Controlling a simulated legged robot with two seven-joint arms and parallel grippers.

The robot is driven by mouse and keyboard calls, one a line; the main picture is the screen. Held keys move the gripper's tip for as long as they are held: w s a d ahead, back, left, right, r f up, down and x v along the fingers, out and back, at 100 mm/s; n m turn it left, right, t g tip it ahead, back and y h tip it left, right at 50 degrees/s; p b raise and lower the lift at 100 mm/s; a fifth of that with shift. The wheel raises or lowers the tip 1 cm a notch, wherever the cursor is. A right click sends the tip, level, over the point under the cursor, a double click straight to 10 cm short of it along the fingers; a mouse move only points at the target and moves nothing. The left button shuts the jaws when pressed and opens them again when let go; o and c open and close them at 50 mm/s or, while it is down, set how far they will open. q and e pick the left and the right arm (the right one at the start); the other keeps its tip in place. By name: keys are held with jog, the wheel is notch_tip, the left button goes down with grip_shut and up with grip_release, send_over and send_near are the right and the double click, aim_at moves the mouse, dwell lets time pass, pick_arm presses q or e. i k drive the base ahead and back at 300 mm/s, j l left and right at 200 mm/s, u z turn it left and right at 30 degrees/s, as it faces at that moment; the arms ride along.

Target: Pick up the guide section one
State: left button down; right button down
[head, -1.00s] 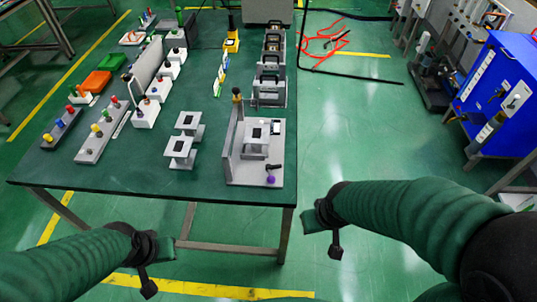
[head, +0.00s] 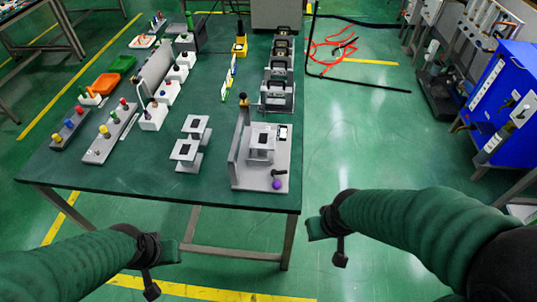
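Two grey I-shaped guide sections stand side by side on the green table, a nearer one (head: 186,155) and a farther one (head: 196,127). A similar grey piece (head: 262,145) sits in an L-shaped grey fixture (head: 236,165) at the table's front right. The frames do not show which is section one. My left gripper (head: 160,270) is low in front of the table's near edge, apart from all the pieces. My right gripper (head: 329,240) is to the right of the table's front corner, over the floor. Nothing shows in either gripper; their finger gap is unclear.
Button strips (head: 110,133), white switch blocks (head: 153,117), an orange tray (head: 102,83) and a green tray (head: 121,64) fill the table's left. A row of grey frames (head: 277,92) stands at the right edge. The table's front middle is clear. A blue cabinet (head: 505,95) stands far right.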

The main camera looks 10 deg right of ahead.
aim_at(263, 143)
jog(key=i+l+u, duration=0.3)
jog(key=l+u, duration=0.3)
jog(key=l, duration=0.2)
jog(key=i+l+u, duration=0.15)
jog(key=l+u, duration=0.15)
jog(key=l, duration=0.15)
jog(key=l+u, duration=0.3)
jog(key=l, duration=0.2)
jog(key=i, duration=0.05)
